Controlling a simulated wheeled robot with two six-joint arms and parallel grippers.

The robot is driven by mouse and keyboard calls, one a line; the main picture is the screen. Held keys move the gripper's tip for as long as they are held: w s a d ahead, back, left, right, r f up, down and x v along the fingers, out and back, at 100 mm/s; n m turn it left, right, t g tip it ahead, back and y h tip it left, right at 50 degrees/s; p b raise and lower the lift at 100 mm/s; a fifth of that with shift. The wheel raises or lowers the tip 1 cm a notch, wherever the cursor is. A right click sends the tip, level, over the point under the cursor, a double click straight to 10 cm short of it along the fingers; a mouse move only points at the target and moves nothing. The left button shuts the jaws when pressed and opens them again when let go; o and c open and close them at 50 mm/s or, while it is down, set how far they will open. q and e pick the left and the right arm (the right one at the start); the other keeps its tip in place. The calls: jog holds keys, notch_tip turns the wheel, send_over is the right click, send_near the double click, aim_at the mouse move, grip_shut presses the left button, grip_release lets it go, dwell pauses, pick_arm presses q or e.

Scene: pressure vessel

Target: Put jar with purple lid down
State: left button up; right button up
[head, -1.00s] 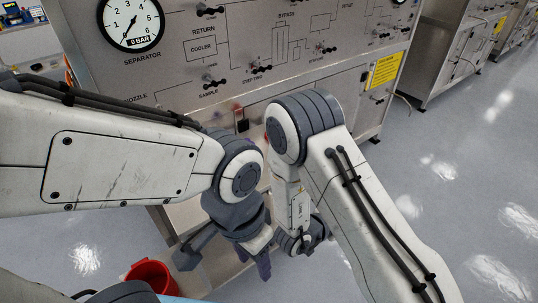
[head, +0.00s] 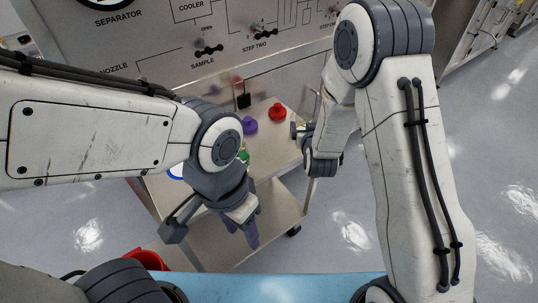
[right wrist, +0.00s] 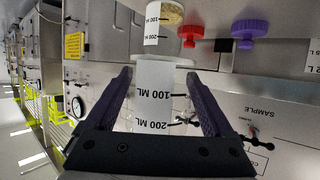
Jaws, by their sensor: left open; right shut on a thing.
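My right gripper (right wrist: 165,100) is shut on a clear jar (right wrist: 158,85) marked 100 ML and 200 ML, between its purple fingers. This jar's lid is hidden in the right wrist view, so I cannot tell its colour. In the head view my right gripper (head: 299,132) is at the right edge of the cart top, and the held jar cannot be made out. A purple lid (head: 249,125) shows on the cart; a purple lid (right wrist: 249,30) also shows in the right wrist view. My left gripper (head: 243,222) is open and empty, low over the cart's front.
The metal cart (head: 277,165) stands before the pressure vessel panel (head: 150,52). A red lid (head: 277,112), a green item (head: 243,156) and a blue-rimmed item (head: 177,172) are on it. A red bucket (head: 147,259) is at the lower left. The floor at right is clear.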

jog(key=n+y+b, duration=0.1)
jog(key=y, duration=0.1)
jog(key=s+a+r+n+g+y+b, duration=0.1)
jog(key=n+y, duration=0.1)
jog(key=n+y+b, duration=0.1)
jog(key=n+y, duration=0.1)
jog(key=shift+s+a+r, duration=0.15)
jog(key=shift+s+a, duration=0.1)
jog(key=shift+s, duration=0.1)
jog(key=s+n+g+y, duration=0.2)
send_over(269, 148)
notch_tip(269, 148, down, 7)
jog(key=shift+s+b, duration=0.15)
jog(key=shift+b, duration=0.25)
notch_tip(269, 148, down, 4)
jog(key=shift+r, duration=0.1)
